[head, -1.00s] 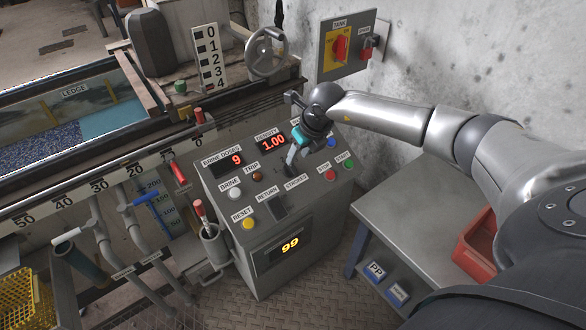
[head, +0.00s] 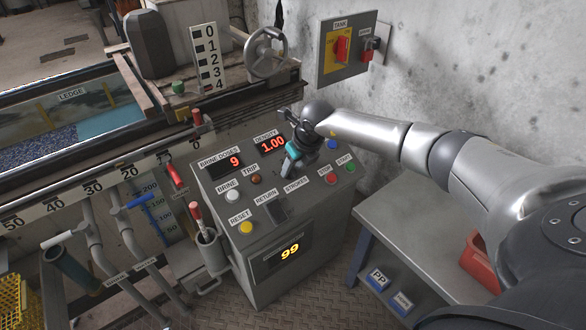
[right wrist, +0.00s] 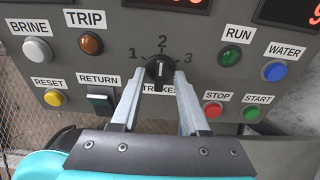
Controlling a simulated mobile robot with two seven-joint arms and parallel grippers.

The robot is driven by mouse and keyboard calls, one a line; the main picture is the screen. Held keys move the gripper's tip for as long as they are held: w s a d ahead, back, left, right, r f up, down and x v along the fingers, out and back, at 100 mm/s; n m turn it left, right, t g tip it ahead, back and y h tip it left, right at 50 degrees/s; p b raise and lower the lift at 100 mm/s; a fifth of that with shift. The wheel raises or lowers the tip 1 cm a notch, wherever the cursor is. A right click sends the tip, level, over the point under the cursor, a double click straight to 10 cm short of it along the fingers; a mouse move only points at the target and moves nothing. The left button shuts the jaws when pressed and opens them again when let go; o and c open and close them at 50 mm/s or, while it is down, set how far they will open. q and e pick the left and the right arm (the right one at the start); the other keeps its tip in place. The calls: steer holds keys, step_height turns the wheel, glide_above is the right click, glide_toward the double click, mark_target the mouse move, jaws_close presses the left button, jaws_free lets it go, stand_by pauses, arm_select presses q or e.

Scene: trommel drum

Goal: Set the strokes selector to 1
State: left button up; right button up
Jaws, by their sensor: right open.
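The strokes selector (right wrist: 160,70) is a black knob with a pale pointer mark on the grey panel. In the right wrist view its positions 1, 2 and 3 are printed left, above and right of it. The pointer looks upright, toward 2. My right gripper (right wrist: 160,80) is open, its two fingers reaching toward the panel on either side of the knob. A gap shows between each finger and the knob. In the head view the right gripper (head: 290,166) hides the selector above the STROKES label (head: 297,185). My left gripper is not in view.
The console (head: 235,255) stands beside a grey table (head: 415,225) with a red bin (head: 478,262).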

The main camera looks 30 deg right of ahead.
steer(key=shift+f, duration=0.1)
stand_by(0.3)
jaws_close()
stand_by(0.4)
